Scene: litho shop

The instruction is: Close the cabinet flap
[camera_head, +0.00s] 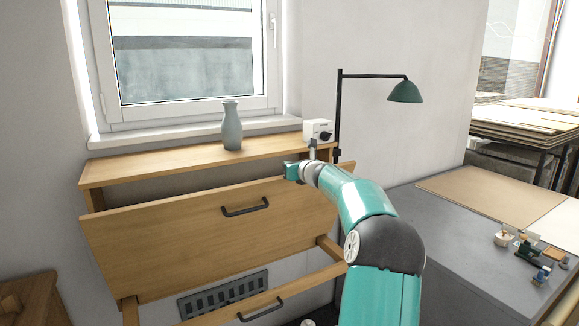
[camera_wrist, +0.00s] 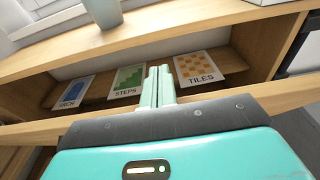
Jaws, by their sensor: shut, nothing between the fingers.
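The cabinet flap (camera_head: 165,243) is a wide wooden panel with a dark bar handle (camera_head: 245,207). It stands tilted outward, leaving a gap between its upper edge and the cabinet's top board (camera_head: 180,160). My gripper (camera_head: 292,172) is shut and empty at the flap's upper edge, right of the handle; I cannot tell whether it touches. In the wrist view the shut fingers (camera_wrist: 158,82) point into the open compartment. Picture cards lie inside: a blue one (camera_wrist: 72,91), a green STEPS card (camera_wrist: 128,80) and an orange TILES card (camera_wrist: 200,68).
A grey vase (camera_head: 231,128) and a white box (camera_head: 318,131) stand on the cabinet top. A green lamp (camera_head: 405,92) rises behind my arm. A lower wooden front with a handle (camera_head: 262,309) sticks out below. A grey worktop (camera_head: 430,225) with small items is at right.

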